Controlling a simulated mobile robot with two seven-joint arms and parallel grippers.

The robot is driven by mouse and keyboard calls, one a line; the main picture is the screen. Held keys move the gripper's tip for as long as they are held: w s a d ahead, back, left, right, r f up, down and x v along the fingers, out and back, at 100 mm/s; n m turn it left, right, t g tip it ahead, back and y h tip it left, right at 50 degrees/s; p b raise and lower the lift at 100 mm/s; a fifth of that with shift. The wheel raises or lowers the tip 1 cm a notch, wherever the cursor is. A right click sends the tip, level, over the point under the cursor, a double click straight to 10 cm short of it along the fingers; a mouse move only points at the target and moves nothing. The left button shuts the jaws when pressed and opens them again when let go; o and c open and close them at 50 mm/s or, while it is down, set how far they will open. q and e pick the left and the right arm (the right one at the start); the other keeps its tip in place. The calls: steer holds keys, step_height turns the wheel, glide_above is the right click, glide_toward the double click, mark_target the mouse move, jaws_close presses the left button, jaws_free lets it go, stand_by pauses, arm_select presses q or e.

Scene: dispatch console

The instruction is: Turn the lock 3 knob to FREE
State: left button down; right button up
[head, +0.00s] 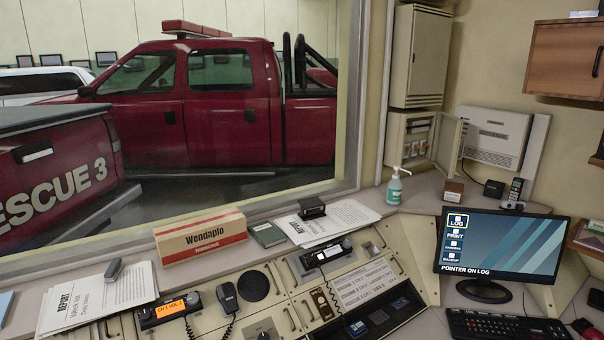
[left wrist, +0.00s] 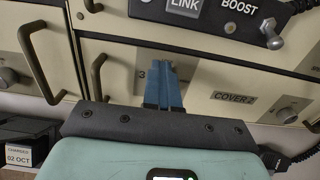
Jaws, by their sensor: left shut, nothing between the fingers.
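In the left wrist view my left gripper (left wrist: 160,68) has blue fingers that are shut together and empty. The fingertips are in front of a cream console panel, just right of a printed "3" (left wrist: 141,75). No knob shows clearly beside that "3"; the fingers cover the spot right of it, so I cannot tell the knob's setting or whether the fingers touch it. No FREE marking is readable. My right gripper is in neither view.
In the left wrist view a curved handle (left wrist: 99,75) stands left of the fingers. A silver knob (left wrist: 286,114) sits at the right near a "COVER 2" label (left wrist: 234,97). A dark box with LINK and BOOST labels (left wrist: 210,12) overhangs above. The head view shows the monitor (head: 499,250) and keyboard (head: 508,326).

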arm_select(q)
steer(key=shift+d+f, duration=0.15)
steer(key=shift+f, duration=0.35)
steer(key=shift+w+d+r, duration=0.1)
steer(key=shift+w+d, duration=0.05)
steer(key=shift+d, duration=0.2)
steer(key=shift+w+d, duration=0.15)
steer(key=shift+w+f, duration=0.3)
steer(key=shift+w, duration=0.25)
steer(key=shift+w+r+p, duration=0.1)
steer(key=shift+r+p, duration=0.35)
steer(key=shift+r, duration=0.25)
steer(key=p+v, duration=0.1)
steer(key=v, duration=0.4)
steer(key=shift+r, duration=0.3)
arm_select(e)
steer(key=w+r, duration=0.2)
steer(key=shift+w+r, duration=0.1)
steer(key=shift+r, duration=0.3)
